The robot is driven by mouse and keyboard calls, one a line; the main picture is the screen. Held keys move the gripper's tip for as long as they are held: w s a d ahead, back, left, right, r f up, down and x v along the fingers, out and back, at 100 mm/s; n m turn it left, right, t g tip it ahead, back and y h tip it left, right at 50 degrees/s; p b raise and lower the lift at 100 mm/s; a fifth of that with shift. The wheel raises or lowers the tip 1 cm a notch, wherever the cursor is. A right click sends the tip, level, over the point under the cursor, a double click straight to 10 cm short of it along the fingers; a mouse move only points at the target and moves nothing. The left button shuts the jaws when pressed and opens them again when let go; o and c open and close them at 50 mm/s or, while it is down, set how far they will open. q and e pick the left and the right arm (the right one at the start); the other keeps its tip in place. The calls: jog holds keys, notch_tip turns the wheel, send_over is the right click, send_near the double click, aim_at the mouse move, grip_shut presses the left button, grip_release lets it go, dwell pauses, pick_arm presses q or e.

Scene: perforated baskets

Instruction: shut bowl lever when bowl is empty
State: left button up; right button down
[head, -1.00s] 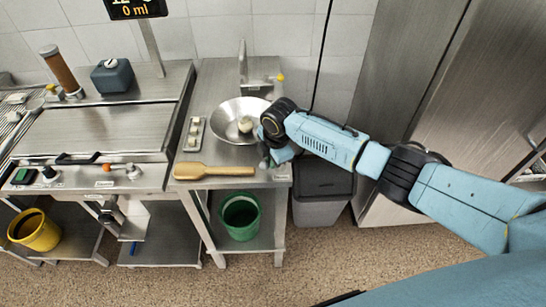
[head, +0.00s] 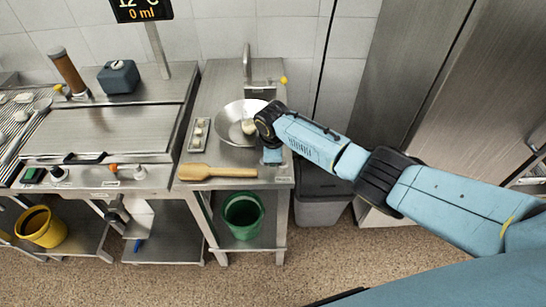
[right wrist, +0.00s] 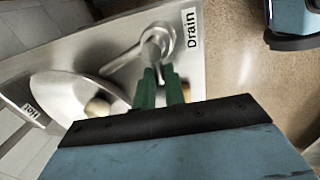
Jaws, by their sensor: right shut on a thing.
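The metal bowl (head: 228,118) is set in the steel counter. A pale round thing (head: 249,127) lies in it, and it shows as a tan lump in the right wrist view (right wrist: 98,106). My right gripper (head: 272,156) is at the bowl's front right edge, mostly hidden by its own wrist in the head view. In the right wrist view its green fingers (right wrist: 160,82) are shut on the metal bowl lever (right wrist: 152,52), beside the "Drain" label (right wrist: 191,30). The lever's exact angle is hard to tell. My left gripper is not in view.
A wooden paddle (head: 217,172) lies along the counter's front edge, with a small tray (head: 198,135) left of the bowl. A green bucket (head: 243,215) sits on the shelf below. A grey bin (head: 320,205) stands right of the counter, under my arm.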

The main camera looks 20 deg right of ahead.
jog(key=shift+a, duration=0.1)
jog(key=c, duration=1.5)
grip_release()
jog(key=shift+r, duration=0.5)
jog(key=r, duration=0.4)
jog(key=s+r+p, duration=0.1)
jog(key=r, duration=0.3)
jog(key=s+r, duration=0.1)
jog(key=r, duration=0.3)
jog(key=shift+s+a+r+p, duration=0.1)
jog(key=shift+s+a+p, duration=0.1)
jog(key=shift+a+p, duration=0.15)
